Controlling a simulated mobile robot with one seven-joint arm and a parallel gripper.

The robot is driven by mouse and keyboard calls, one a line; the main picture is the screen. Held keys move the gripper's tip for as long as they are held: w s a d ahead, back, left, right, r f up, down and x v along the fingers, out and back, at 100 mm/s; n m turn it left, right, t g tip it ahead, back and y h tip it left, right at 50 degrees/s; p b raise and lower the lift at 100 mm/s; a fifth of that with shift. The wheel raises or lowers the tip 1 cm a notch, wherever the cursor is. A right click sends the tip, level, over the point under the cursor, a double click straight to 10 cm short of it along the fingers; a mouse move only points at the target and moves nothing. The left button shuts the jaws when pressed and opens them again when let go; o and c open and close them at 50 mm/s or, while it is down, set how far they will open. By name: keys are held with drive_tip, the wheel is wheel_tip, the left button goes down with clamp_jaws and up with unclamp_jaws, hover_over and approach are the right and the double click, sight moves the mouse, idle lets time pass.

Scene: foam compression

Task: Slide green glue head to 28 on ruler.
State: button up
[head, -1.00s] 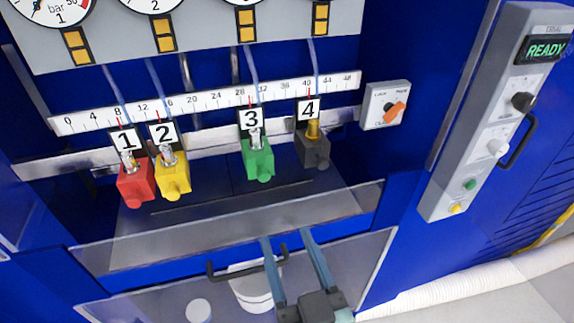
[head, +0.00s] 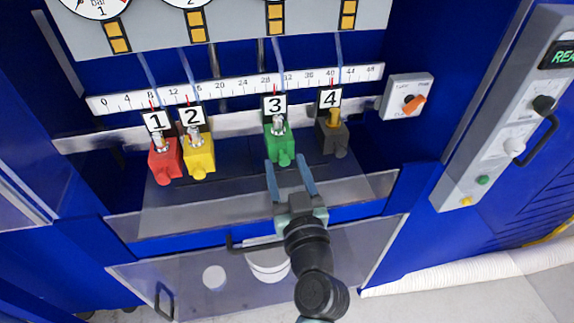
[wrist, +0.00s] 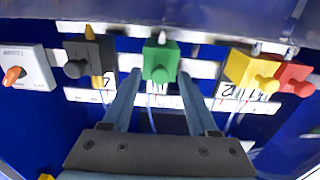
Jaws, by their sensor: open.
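The green glue head (head: 279,147), labelled 3, hangs on the rail below the ruler (head: 225,88). Its red pointer mark is a little right of the 28 label, around 30. My gripper (head: 290,162) is open, with its two fingers pointing up toward the green head. In the wrist view the green head (wrist: 160,62) shows between and just beyond the spread fingertips (wrist: 160,78). I cannot tell whether either finger touches it. Nothing is held.
The red head (head: 165,160) and yellow head (head: 199,157) stand close together at left. The black head (head: 331,136) is near on the right. A clear panel (head: 150,222) lies in front below. A switch box with an orange knob (head: 413,103) is at right.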

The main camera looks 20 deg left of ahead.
clamp_jaws()
idle(1.4)
